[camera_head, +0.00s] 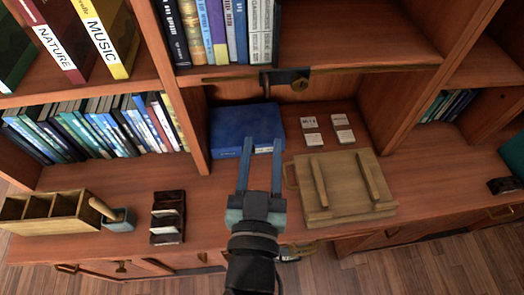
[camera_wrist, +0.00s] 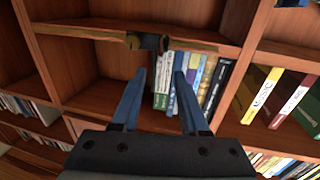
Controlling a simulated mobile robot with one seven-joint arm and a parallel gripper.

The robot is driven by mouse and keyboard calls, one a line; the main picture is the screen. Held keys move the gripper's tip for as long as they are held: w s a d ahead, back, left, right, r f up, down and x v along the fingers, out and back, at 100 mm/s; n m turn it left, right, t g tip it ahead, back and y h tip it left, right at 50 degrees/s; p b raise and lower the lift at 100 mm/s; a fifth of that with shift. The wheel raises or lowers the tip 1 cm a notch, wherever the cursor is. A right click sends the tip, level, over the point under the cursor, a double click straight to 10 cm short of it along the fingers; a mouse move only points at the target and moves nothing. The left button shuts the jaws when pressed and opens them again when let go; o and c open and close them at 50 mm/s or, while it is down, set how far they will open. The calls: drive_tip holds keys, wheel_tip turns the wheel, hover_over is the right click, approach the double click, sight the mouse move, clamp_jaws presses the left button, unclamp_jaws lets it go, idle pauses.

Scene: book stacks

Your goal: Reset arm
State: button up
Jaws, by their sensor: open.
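My gripper (camera_head: 262,145) is open and empty, with its two blue fingers apart. In the head view it is over the front of the wooden cabinet top (camera_head: 222,194), and its fingertips overlap the lower edge of a large blue book (camera_head: 235,125) in the middle bay. In the wrist view my gripper (camera_wrist: 168,75) points toward the shelves, and a row of upright books (camera_wrist: 210,85) shows between and beyond the fingers. I cannot tell how far the fingers are from the shelf edge.
A wooden board with two slats (camera_head: 342,186) lies right of my gripper, below several small white cards (camera_head: 313,139). A dark card holder (camera_head: 168,215), a blue-grey pot (camera_head: 119,220) and a compartment box (camera_head: 48,213) stand left. A dark latch (camera_head: 285,78) hangs at the shelf edge above.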

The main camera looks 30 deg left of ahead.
idle(0.4)
drive_tip(key=w+d+r+t, duration=0.1)
drive_tip(key=w+r+t, duration=0.15)
drive_tip(key=r, duration=0.45)
drive_tip(key=w+d+r+t, duration=0.1)
drive_tip(key=w+d+r, duration=0.15)
drive_tip(key=r, duration=0.55)
drive_tip(key=s+d+r+m+t+h, duration=0.1)
drive_tip(key=d+r+t+h, duration=0.1)
drive_tip(key=r, duration=0.7)
drive_tip(key=s+d+r+m+t+h, duration=0.1)
drive_tip(key=d+r+m+t+h, duration=0.1)
drive_tip(key=r, duration=0.8)
drive_tip(key=s+d+r+m+t+h, duration=0.1)
drive_tip(key=d+r+t+h, duration=0.2)
drive_tip(key=r, duration=0.6)
drive_tip(key=d, duration=0.2)
drive_tip(key=shift+s+d+r+m, duration=0.15)
drive_tip(key=shift+s+d+m, duration=0.15)
drive_tip(key=shift+s+d, duration=0.1)
